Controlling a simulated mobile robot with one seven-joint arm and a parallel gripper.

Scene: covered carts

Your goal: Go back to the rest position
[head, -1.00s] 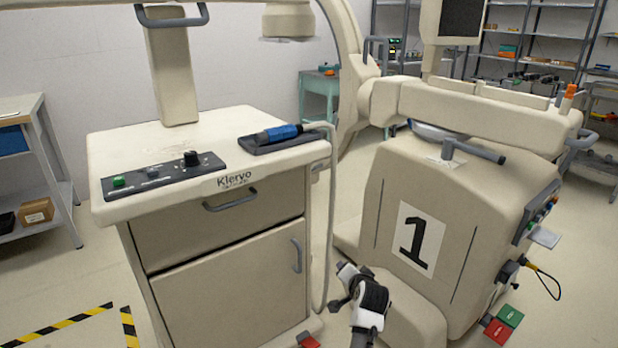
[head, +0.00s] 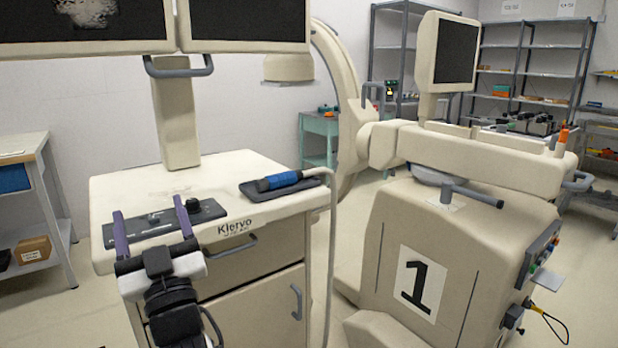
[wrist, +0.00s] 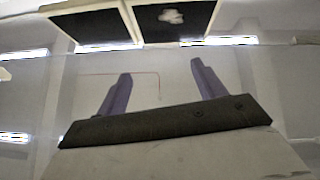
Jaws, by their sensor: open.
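My gripper (head: 150,222) is in the lower left of the head view, its two purple fingers pointing up and spread apart. It is open with nothing between the fingers. It shows in front of the cart's control panel (head: 165,218) and hides part of it. The wrist view also shows the open, empty fingers (wrist: 158,82), with the wall and dark screens beyond.
A beige cart (head: 255,173) stands ahead, with a blue-handled tool (head: 280,180) in a dark tray on top. Two screens (head: 245,22) hang above it. A covered machine marked 1 (head: 455,245) stands at right. A shelf unit (head: 30,175) is at far left.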

